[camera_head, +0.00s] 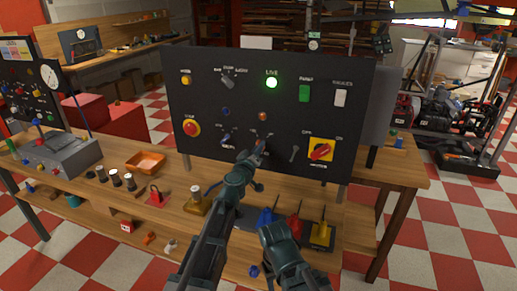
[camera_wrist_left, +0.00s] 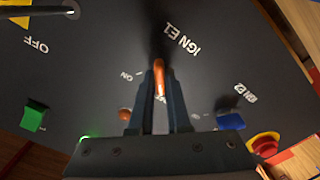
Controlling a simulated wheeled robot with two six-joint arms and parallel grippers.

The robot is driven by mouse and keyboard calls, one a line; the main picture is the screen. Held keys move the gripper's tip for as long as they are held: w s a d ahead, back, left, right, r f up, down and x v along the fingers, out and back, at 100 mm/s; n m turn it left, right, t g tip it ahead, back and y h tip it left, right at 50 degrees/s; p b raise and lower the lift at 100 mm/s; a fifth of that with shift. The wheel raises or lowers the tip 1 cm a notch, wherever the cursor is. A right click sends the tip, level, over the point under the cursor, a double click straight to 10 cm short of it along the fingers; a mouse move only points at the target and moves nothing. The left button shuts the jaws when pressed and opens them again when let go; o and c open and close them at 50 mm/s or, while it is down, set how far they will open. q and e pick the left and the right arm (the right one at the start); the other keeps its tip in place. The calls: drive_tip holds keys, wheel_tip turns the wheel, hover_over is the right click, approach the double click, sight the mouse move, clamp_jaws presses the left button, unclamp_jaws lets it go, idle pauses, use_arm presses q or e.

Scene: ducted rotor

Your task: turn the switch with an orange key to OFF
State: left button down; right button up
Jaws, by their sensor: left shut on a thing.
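The switch with an orange key (camera_wrist_left: 158,78) is on the dark control panel (camera_head: 200,90), at the label "IGN E1" in the left wrist view. My left gripper (camera_head: 259,148) reaches up to the panel's lower middle. In the left wrist view the two fingertips (camera_wrist_left: 160,80) are shut on the orange key, one on each side. In the head view the gripper hides most of this switch. Part of the lettering around it is hidden by the fingers, and I cannot tell which mark the key points at. My right gripper does not show.
Close by on the panel are a blue part (camera_wrist_left: 231,121) labelled "IGN E2", a red rotary switch on yellow (camera_head: 320,151) and a red mushroom button (camera_head: 191,127). A green light (camera_head: 271,83) is lit. Colored levers (camera_head: 296,226) stand on the bench below, near my arm.

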use_arm(q)
drive_tip(key=c, duration=0.9)
unclamp_jaws()
drive_tip(key=shift+s, duration=0.15)
drive_tip(key=v, duration=1.3)
drive_tip(key=shift+s+a, duration=0.15)
drive_tip(key=shift+s, duration=0.1)
